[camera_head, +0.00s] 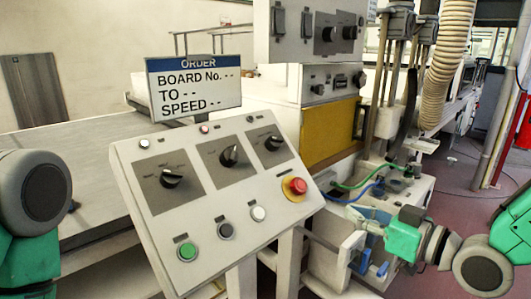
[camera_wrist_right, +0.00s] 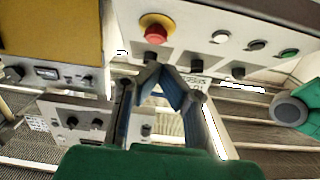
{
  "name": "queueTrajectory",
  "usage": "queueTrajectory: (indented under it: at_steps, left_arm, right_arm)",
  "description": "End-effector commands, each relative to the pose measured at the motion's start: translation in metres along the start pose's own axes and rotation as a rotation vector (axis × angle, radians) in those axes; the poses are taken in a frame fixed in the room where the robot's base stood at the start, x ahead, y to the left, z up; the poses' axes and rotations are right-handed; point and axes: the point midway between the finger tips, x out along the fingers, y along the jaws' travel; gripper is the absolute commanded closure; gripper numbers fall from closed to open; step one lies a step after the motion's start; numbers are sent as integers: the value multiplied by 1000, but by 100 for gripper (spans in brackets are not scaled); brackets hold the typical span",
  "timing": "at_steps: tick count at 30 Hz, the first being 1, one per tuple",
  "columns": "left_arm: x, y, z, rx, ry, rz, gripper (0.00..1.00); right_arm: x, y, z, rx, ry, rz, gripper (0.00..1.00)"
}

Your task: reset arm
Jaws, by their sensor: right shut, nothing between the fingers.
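My right gripper (camera_head: 362,238) is in the lower right of the head view, beside the right side of the sloped control panel (camera_head: 222,208) and apart from its knobs and buttons. In the right wrist view the two dark fingers of the right gripper (camera_wrist_right: 162,72) come together at their tips, shut with nothing between them. The red emergency button (camera_head: 298,186) also shows in the wrist view (camera_wrist_right: 156,30), beyond the fingers. Of my left arm only a green and grey link shows at the left edge of the head view; its gripper is out of view.
An order sign (camera_head: 194,86) stands behind the panel. A yellow door (camera_head: 330,135) and an upper control box (camera_head: 312,30) are at the back. Green and blue cables (camera_head: 352,184) run near my right gripper. A conveyor surface (camera_head: 60,150) lies at the left.

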Motion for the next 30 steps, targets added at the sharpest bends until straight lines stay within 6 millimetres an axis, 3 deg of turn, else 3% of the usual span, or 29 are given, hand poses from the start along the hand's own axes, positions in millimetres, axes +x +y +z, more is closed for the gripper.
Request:
queueTrajectory:
  at_steps: [5, 8, 12, 15, 18, 22, 25, 30]
  left_arm:
    - [0, 0, 0, 1, 0, 1, 48]
    - [0, 0, 0, 1, 0, 1, 48]
    - [0, 0, 0, 1, 0, 0, 48]
    - [0, 0, 0, 0, 0, 0, 48]
    - [0, 0, 0, 0, 0, 0, 48]
    - [0, 0, 0, 0, 0, 0, 48]
    - [0, 0, 0, 1, 0, 0, 48]
    - [0, 0, 0, 1, 0, 0, 48]
  right_arm:
    - [-16, -16, 121, 144, -348, 79, 100]
    - [-45, -31, 192, 227, -570, 144, 100]
    - [-104, -59, 277, 321, -875, 251, 100]
    - [-153, -78, 321, 369, -1070, 332, 100]
    - [-198, -92, 350, 401, -1223, 402, 100]
    - [-236, -104, 368, 419, -1344, 468, 100]
    - [-249, -108, 373, 426, -1383, 492, 100]
    - [-250, -108, 373, 426, -1385, 493, 100]
